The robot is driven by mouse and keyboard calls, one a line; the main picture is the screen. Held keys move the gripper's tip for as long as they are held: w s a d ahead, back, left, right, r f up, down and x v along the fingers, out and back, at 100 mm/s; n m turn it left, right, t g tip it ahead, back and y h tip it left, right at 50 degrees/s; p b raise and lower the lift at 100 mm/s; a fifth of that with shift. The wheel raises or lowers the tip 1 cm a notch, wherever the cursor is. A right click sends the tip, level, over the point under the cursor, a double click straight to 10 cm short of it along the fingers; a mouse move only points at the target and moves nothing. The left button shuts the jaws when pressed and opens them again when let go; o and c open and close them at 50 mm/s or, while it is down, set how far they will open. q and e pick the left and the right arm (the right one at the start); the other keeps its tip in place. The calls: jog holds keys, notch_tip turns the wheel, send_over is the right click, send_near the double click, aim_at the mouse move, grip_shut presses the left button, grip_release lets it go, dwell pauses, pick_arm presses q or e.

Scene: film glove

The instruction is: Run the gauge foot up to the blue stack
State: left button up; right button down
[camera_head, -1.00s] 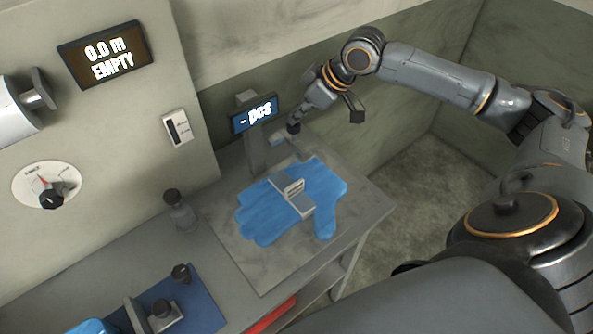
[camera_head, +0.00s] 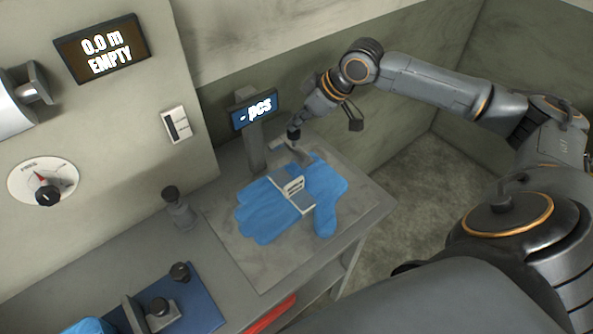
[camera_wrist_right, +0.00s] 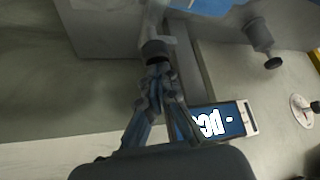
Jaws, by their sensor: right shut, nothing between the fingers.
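The blue stack (camera_head: 257,212), shaped like a flat glove, lies on a grey plate (camera_head: 262,274) on the bench. A pale slotted clip (camera_head: 293,187) sits across it. The gauge display (camera_head: 254,112) reads "- pcs" on a post behind the stack. A small grey piece, seemingly the gauge foot (camera_head: 301,155), is at the stack's back edge; whether they touch I cannot tell. My right gripper (camera_head: 294,135) is shut and empty just behind that piece. In the right wrist view its fingers (camera_wrist_right: 158,73) are at a dark knob (camera_wrist_right: 155,50); contact is unclear. My left gripper is out of view.
A dark-knobbed post (camera_head: 179,212) stands left of the plate. A blue mat (camera_head: 200,309) with a small fixture (camera_head: 160,309) is at lower left. A wall display (camera_head: 101,48) reads "0.0 m EMPTY". The plate's front is bare.

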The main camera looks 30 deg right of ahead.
aim_at(297, 137)
jog(key=shift+f+b, duration=0.65)
jog(key=shift+f, duration=1.6)
jog(key=shift+s+f, duration=0.1)
notch_tip(297, 137, up, 14)
jog(key=p, duration=1.3)
jog(key=shift+p, duration=0.4)
dwell(0.3)
